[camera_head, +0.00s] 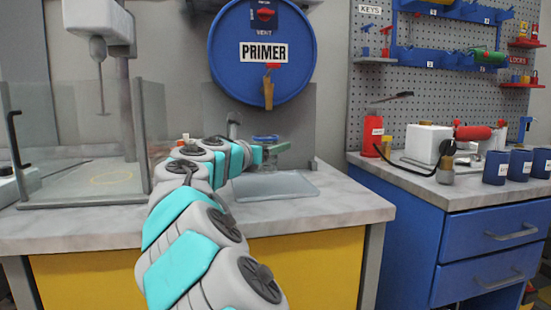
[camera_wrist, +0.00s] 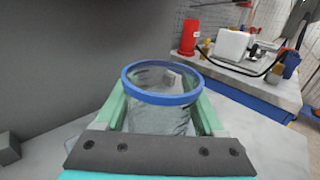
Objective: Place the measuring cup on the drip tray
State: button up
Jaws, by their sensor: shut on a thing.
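The measuring cup is clear with a blue rim (camera_wrist: 162,100); in the head view only its blue rim (camera_head: 264,138) shows clearly, past my wrist. My gripper (camera_wrist: 162,112) is shut on the cup, with one green finger on each side of it, and the cup looks upright. In the head view my gripper (camera_head: 277,149) is over the back part of the drip tray (camera_head: 287,187), a shallow grey tray on the counter. The cup's base is hidden, so I cannot tell its exact height above the tray.
A blue PRIMER drum (camera_head: 232,70) with a wooden tap (camera_head: 268,92) hangs above the cup. A grey panel stands behind. A clear-walled enclosure (camera_head: 75,180) is at the left. The blue bench (camera_head: 440,195) at the right holds a red bottle (camera_head: 373,135) and blue cups.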

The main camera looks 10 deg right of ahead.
jog(key=shift+w+d+f, duration=0.1)
jog(key=shift+w+d, duration=0.2)
jog(key=shift+w, duration=0.3)
jog(key=shift+w+d, duration=0.25)
jog(key=shift+w, duration=0.3)
jog(key=shift+w+d+f, duration=0.15)
jog(key=shift+w+d, duration=0.05)
jog(key=shift+w, duration=0.15)
jog(key=shift+f, duration=1.65)
jog(key=o, duration=1.3)
jog(key=shift+f, duration=0.1)
jog(key=v, duration=1.2)
jog(key=shift+r+b, duration=0.2)
jog(key=shift+b, duration=0.2)
